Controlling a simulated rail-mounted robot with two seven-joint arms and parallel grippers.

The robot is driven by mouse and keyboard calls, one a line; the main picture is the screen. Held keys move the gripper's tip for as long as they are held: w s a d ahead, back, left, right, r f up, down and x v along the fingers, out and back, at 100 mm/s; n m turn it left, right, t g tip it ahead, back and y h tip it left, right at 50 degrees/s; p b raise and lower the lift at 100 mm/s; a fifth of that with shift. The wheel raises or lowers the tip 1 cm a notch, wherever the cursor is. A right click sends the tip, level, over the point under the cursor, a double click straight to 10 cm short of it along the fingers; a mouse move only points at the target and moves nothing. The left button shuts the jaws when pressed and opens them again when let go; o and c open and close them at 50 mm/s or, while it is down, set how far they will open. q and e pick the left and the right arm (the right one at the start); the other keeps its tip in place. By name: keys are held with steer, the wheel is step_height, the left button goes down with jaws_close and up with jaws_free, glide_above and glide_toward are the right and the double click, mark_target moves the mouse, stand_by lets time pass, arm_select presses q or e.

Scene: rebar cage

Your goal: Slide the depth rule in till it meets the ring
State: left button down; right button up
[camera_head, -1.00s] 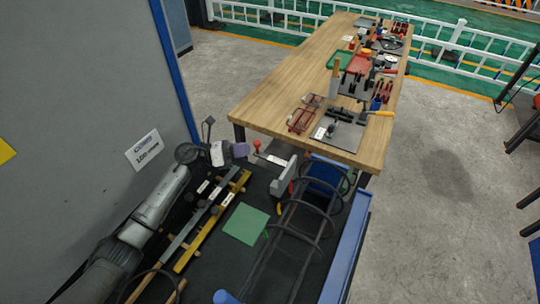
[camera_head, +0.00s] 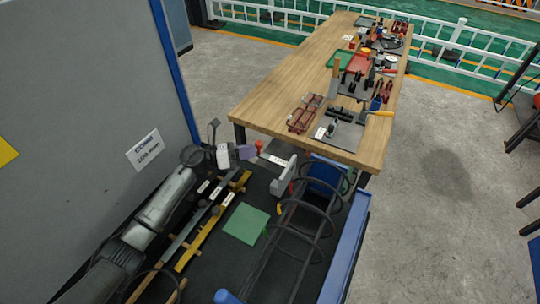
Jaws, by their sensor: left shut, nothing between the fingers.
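The depth rule (camera_head: 275,159) is a flat grey strip with a white label and a red knob (camera_head: 259,146) at its left end. The rebar cage's dark rings (camera_head: 291,204) stand right of the block, joined by long bars. Whether the rule's far end touches a ring is hidden behind the block. My left gripper (camera_head: 248,152) is shut and empty, its purple-grey fingertips at or very near the knob's left side; contact is not clear. My right gripper is not in view.
Yellow (camera_head: 210,226) and grey bars lie on wooden supports below my left gripper. A green square plate (camera_head: 245,223) lies on the dark surface left of the cage. A blue rail (camera_head: 346,245) edges the right side. A wooden bench (camera_head: 270,105) with tools stands behind.

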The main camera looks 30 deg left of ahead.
arm_select(q)
steer(key=shift+d, duration=0.85)
stand_by(0.6)
steer(key=shift+a+r, duration=0.1)
steer(key=shift+a+r, duration=0.45)
steer(key=shift+a, duration=0.25)
steer(key=shift+a+r, duration=0.45)
steer(key=shift+a, duration=0.25)
